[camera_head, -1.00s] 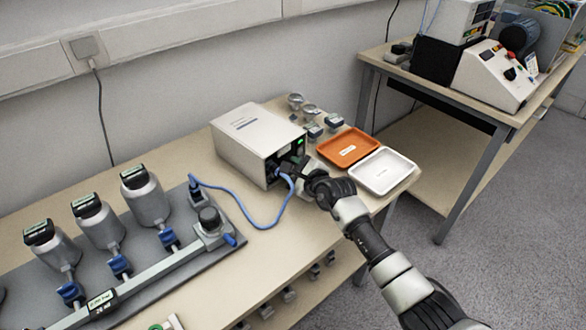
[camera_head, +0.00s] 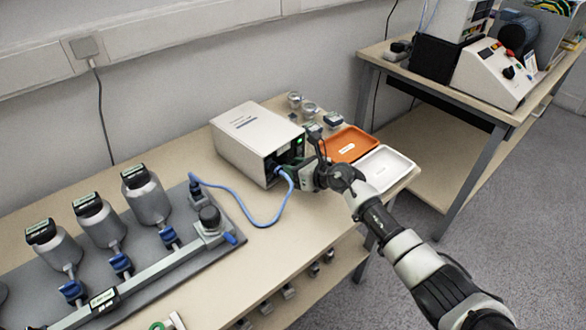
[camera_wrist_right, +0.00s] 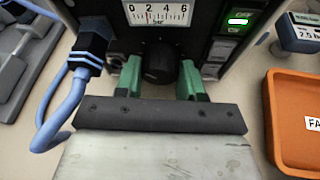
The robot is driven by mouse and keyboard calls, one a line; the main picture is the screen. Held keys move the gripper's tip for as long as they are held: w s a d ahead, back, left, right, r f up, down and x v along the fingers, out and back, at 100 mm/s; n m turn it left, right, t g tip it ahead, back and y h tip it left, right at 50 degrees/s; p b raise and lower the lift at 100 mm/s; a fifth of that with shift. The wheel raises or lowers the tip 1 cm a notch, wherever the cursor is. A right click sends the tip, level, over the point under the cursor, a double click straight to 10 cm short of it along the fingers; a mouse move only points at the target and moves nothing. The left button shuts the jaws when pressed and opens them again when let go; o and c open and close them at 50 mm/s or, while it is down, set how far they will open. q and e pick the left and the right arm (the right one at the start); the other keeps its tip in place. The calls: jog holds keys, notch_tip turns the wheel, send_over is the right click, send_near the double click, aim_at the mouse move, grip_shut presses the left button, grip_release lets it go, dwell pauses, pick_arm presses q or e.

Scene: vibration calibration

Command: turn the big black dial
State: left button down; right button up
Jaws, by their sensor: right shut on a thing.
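The big black dial (camera_wrist_right: 160,64) sits on the dark front panel of the white box (camera_head: 258,137), below a 0-2-4-6 scale (camera_wrist_right: 159,14). In the head view the dial is hidden behind my right gripper (camera_head: 298,168). In the right wrist view the green fingers of my right gripper (camera_wrist_right: 159,72) stand on either side of the dial and are shut on it. My left gripper is in no view.
A blue cable (camera_head: 238,212) plugs into the panel, left of the dial in the wrist view. A lit green switch (camera_wrist_right: 237,20) is right of the dial. Orange (camera_head: 349,144) and white (camera_head: 385,170) trays lie to the right. A rig with metal cylinders (camera_head: 147,197) stands at left.

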jog(key=shift+f+m, duration=0.15)
jog(key=shift+m, duration=0.15)
dwell(0.4)
jog(key=o, duration=0.9)
jog(key=shift+d, duration=0.1)
jog(key=shift+s+d+r, duration=0.3)
jog(key=p+v, duration=0.2)
jog(key=v, duration=0.8)
jog(key=shift+w, duration=0.1)
